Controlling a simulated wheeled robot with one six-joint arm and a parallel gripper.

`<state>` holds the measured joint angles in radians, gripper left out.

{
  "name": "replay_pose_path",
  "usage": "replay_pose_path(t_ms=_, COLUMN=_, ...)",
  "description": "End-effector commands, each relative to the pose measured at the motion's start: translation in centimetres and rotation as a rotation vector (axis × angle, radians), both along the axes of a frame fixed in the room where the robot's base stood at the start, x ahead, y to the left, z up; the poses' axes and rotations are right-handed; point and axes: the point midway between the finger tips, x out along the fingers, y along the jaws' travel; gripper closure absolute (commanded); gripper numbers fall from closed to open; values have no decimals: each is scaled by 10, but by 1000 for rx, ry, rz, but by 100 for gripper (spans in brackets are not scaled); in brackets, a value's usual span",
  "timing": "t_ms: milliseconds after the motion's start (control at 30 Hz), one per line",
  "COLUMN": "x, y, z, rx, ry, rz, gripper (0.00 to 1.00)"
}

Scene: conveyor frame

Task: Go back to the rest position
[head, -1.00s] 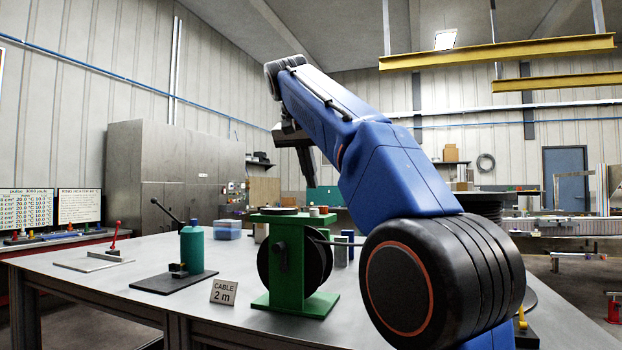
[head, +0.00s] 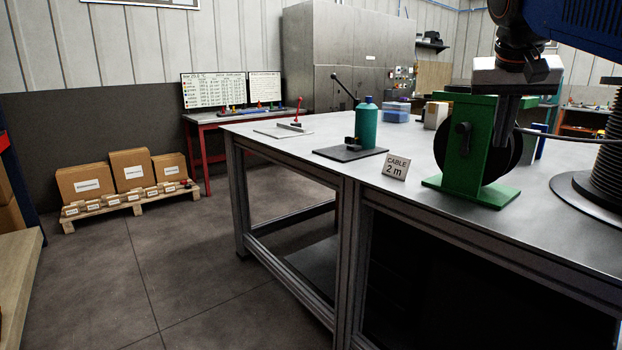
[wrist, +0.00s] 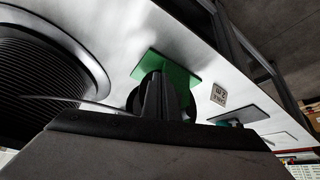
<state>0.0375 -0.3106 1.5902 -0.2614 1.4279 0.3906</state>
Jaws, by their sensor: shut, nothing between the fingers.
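My gripper (head: 507,118) hangs at the upper right of the head view, fingers pointing down, shut and empty. In the picture it overlaps the green reel stand (head: 460,146), which holds a dark cable reel; I cannot tell the gap between them. In the wrist view my gripper (wrist: 165,82) shows as dark fingers in front of the green stand (wrist: 192,76). Part of my blue arm shows at the top right of the head view.
The grey workbench (head: 300,150) carries a "CABLE 2 m" sign (head: 396,165), a teal bottle (head: 366,125) and a large ribbed black spool (head: 606,160). A pallet with cardboard boxes (head: 130,170) stands at the left. The floor (head: 180,260) between is clear.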

Motion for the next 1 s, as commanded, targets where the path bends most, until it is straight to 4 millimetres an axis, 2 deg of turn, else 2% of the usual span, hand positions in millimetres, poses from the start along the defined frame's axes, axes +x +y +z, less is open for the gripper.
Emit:
replay_pose_path(t_ms=33, x=-15, y=6, z=-21, rx=4, ry=10, rz=35, gripper=100)
replay_pose_path(t_ms=267, x=-72, y=34, z=-126, rx=30, ry=42, rz=203, gripper=100)
replay_pose_path(t_ms=500, x=-140, y=60, z=-246, rx=61, ry=61, rz=352, gripper=100)
replay_pose_path(t_ms=600, x=-165, y=69, z=-292, rx=72, ry=66, rz=400, gripper=100)
replay_pose_path(t_ms=700, x=-185, y=75, z=-327, rx=80, ry=68, rz=434, gripper=100)
replay_pose_path(t_ms=800, x=-197, y=79, z=-349, rx=85, ry=69, rz=455, gripper=100)
replay_pose_path(t_ms=1000, x=-203, y=80, z=-361, rx=88, ry=69, rz=467, gripper=100)
